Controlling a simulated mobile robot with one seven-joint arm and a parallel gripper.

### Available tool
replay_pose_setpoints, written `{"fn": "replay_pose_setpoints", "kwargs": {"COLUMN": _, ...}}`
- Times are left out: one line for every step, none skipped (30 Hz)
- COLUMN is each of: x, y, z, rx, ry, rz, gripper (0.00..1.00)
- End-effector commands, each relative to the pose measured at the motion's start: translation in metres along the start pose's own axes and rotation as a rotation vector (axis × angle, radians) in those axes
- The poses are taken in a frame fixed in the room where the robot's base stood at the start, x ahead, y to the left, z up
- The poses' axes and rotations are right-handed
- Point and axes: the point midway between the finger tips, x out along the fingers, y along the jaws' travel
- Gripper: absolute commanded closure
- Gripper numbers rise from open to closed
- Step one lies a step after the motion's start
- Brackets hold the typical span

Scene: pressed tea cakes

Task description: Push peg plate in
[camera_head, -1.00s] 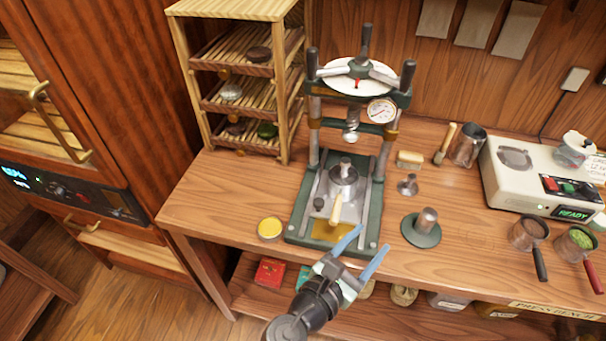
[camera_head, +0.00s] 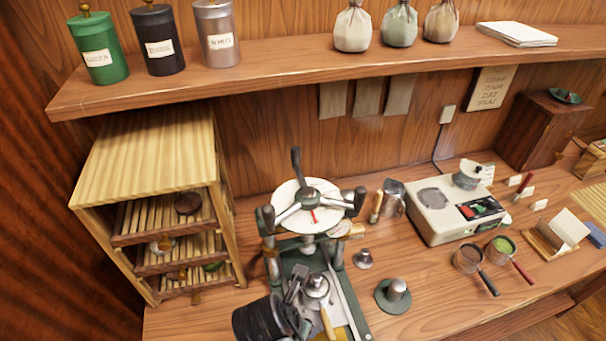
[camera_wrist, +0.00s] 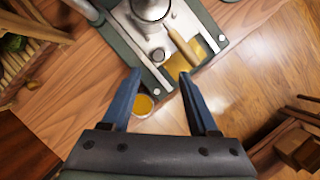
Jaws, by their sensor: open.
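The press (camera_head: 309,215) stands on the bench with a grey metal plate (camera_head: 339,310) on its green base. In the wrist view, this plate (camera_wrist: 187,22) carries a round metal mould (camera_wrist: 150,8), a small dark upright peg (camera_wrist: 158,55) and a wooden handle (camera_wrist: 180,42). The mould (camera_head: 316,288) and handle (camera_head: 327,322) also show in the head view. My gripper (camera_wrist: 160,75) is open and empty, its fingertips spread either side of the peg's line, at the plate's near end. I cannot tell whether they touch anything. In the head view my wrist partly hides the press base.
A yellow-topped round tin (camera_wrist: 143,104) is beside the press base. A green-based tamper (camera_head: 394,294) and a small metal piece (camera_head: 363,259) stand to its right. A wooden rack (camera_head: 155,195) stands left. A shelf (camera_head: 300,72) runs overhead.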

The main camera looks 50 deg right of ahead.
Motion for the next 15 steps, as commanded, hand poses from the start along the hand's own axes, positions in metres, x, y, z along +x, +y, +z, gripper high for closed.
{"fn": "replay_pose_setpoints", "kwargs": {"x": 0.011, "y": -0.001, "z": 0.000, "rx": 0.002, "ry": 0.003, "rz": -0.004, "gripper": 0.40}}
{"fn": "replay_pose_setpoints", "kwargs": {"x": 0.017, "y": -0.001, "z": 0.000, "rx": 0.002, "ry": 0.002, "rz": -0.003, "gripper": 0.40}}
{"fn": "replay_pose_setpoints", "kwargs": {"x": 0.025, "y": -0.001, "z": 0.000, "rx": 0.001, "ry": 0.002, "rz": -0.003, "gripper": 0.40}}
{"fn": "replay_pose_setpoints", "kwargs": {"x": 0.031, "y": -0.001, "z": 0.000, "rx": 0.001, "ry": 0.003, "rz": -0.003, "gripper": 0.40}}
{"fn": "replay_pose_setpoints", "kwargs": {"x": 0.037, "y": -0.001, "z": -0.001, "rx": 0.001, "ry": 0.003, "rz": -0.003, "gripper": 0.40}}
{"fn": "replay_pose_setpoints", "kwargs": {"x": 0.044, "y": 0.000, "z": 0.000, "rx": 0.001, "ry": 0.002, "rz": -0.002, "gripper": 0.40}}
{"fn": "replay_pose_setpoints", "kwargs": {"x": 0.049, "y": -0.001, "z": 0.000, "rx": 0.001, "ry": 0.002, "rz": -0.002, "gripper": 0.40}}
{"fn": "replay_pose_setpoints", "kwargs": {"x": 0.053, "y": 0.000, "z": 0.000, "rx": 0.002, "ry": 0.001, "rz": -0.002, "gripper": 0.40}}
{"fn": "replay_pose_setpoints", "kwargs": {"x": 0.059, "y": 0.000, "z": 0.000, "rx": 0.002, "ry": 0.001, "rz": -0.001, "gripper": 0.40}}
{"fn": "replay_pose_setpoints", "kwargs": {"x": 0.063, "y": 0.000, "z": 0.000, "rx": 0.002, "ry": 0.001, "rz": -0.001, "gripper": 0.40}}
{"fn": "replay_pose_setpoints", "kwargs": {"x": 0.067, "y": 0.000, "z": 0.000, "rx": 0.001, "ry": 0.000, "rz": 0.000, "gripper": 0.40}}
{"fn": "replay_pose_setpoints", "kwargs": {"x": 0.071, "y": 0.000, "z": 0.000, "rx": 0.001, "ry": 0.000, "rz": -0.001, "gripper": 0.40}}
{"fn": "replay_pose_setpoints", "kwargs": {"x": 0.073, "y": 0.000, "z": 0.000, "rx": 0.001, "ry": 0.000, "rz": 0.000, "gripper": 0.40}}
{"fn": "replay_pose_setpoints", "kwargs": {"x": 0.076, "y": 0.000, "z": 0.000, "rx": 0.001, "ry": 0.000, "rz": 0.000, "gripper": 0.40}}
{"fn": "replay_pose_setpoints", "kwargs": {"x": 0.079, "y": 0.000, "z": 0.000, "rx": 0.001, "ry": 0.000, "rz": 0.000, "gripper": 0.40}}
